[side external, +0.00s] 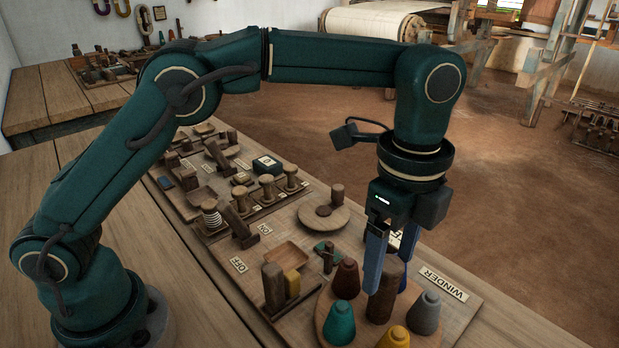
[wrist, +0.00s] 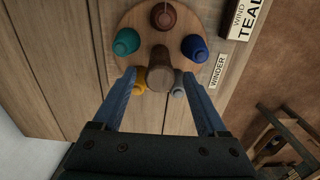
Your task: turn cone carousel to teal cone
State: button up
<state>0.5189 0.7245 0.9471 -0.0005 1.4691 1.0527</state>
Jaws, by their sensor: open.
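The cone carousel (side external: 366,328) is a round wooden disc at the bottom right of the side view; it also shows in the wrist view (wrist: 148,42). It bears a teal cone (side external: 339,323), a red-brown cone (side external: 346,279), a blue cone (wrist: 194,48), a yellow cone (side external: 393,338) and a grey cone (side external: 425,313). A thick brown post (side external: 387,293) stands at its middle. In the wrist view the teal cone (wrist: 126,41) is at the disc's left. My gripper (wrist: 159,76) points down, open, with its blue fingers on either side of the post (wrist: 159,72). Contact cannot be told.
A "WINDER" label (side external: 443,282) lies beside the disc. A card reading "WIND TEAL" (wrist: 243,18) is at the wrist view's upper right. Wooden posts (side external: 273,287), a wooden tray (side external: 288,257) and a smaller disc (side external: 310,217) stand near. Open floor (side external: 530,230) lies right of the bench.

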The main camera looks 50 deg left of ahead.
grip_shut()
dwell(1.4)
